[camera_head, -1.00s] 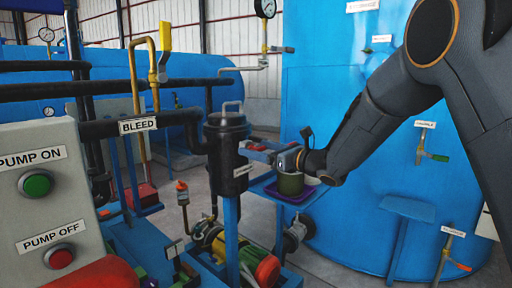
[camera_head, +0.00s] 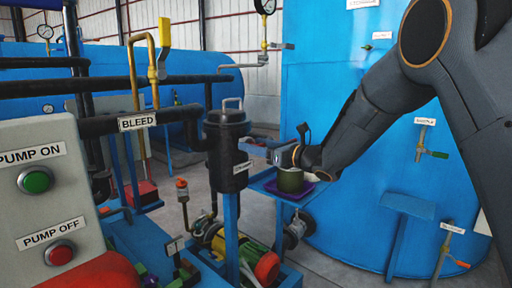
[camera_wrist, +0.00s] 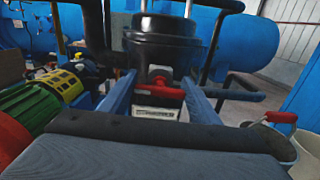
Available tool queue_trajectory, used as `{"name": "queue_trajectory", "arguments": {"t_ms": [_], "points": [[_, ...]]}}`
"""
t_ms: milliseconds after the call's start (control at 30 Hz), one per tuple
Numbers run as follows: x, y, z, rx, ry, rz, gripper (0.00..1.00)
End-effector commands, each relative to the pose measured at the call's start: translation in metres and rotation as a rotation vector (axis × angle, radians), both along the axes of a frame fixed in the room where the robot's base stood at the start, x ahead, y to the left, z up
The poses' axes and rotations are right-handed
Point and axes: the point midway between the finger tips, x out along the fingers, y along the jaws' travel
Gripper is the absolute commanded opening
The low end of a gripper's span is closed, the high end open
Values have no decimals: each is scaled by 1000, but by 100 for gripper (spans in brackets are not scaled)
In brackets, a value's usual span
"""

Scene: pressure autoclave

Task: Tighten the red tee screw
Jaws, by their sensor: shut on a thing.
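The red tee screw (camera_wrist: 160,86) sits low on the front of the black filter housing (camera_wrist: 160,42), in the middle of the wrist view. My gripper (camera_wrist: 158,100) has one finger on each side of the screw and is shut on it; the exact contact is hard to make out. In the head view my gripper (camera_head: 256,151) reaches in from the right, level with the middle of the black housing (camera_head: 227,155). The screw cannot be made out in the head view.
A purple tray (camera_head: 288,193) with a dark green pot (camera_head: 290,181) is just below my gripper. A large blue tank (camera_head: 340,100) stands behind. A green and red motor (camera_head: 262,262) lies below the housing. Black pipes (camera_head: 100,124) run left.

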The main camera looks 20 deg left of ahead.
Motion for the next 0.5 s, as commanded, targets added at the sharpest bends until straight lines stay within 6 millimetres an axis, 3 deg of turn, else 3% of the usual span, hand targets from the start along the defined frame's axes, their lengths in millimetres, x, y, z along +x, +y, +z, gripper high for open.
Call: {"name": "queue_trajectory", "arguments": {"t_ms": [500], "points": [[1, -1, -3, 146, 354, 1, 34]]}}
